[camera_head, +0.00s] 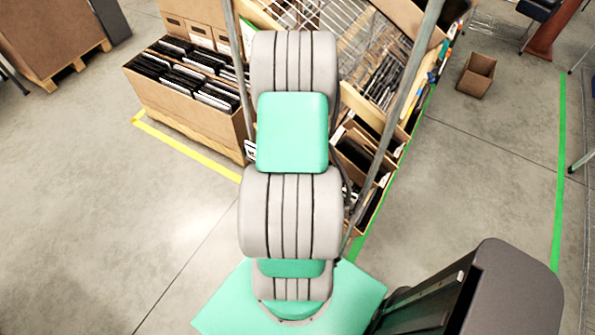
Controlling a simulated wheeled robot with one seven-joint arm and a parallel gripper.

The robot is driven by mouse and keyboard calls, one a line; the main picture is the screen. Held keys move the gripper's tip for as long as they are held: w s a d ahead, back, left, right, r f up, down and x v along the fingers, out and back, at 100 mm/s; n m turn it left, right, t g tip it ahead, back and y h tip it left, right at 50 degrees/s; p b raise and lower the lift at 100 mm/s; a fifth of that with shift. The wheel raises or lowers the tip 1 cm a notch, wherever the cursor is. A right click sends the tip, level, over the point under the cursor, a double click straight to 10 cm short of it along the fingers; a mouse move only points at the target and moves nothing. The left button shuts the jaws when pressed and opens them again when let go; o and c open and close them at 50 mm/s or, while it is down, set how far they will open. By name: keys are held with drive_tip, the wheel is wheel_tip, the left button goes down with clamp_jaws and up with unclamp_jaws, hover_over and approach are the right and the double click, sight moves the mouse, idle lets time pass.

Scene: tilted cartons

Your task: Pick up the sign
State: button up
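I cannot make out the sign with certainty. A small white label with dark marks (250,150) shows at the right edge of the large open carton, partly hidden behind my arm. My arm, grey and mint green, rises through the middle of the view and covers what lies behind it. My gripper is not in view.
A large open carton (190,119) full of dark files stands left of my arm. Tilted cartons (367,152) and a rack stand behind and right. A small open box (476,76) sits on the floor.

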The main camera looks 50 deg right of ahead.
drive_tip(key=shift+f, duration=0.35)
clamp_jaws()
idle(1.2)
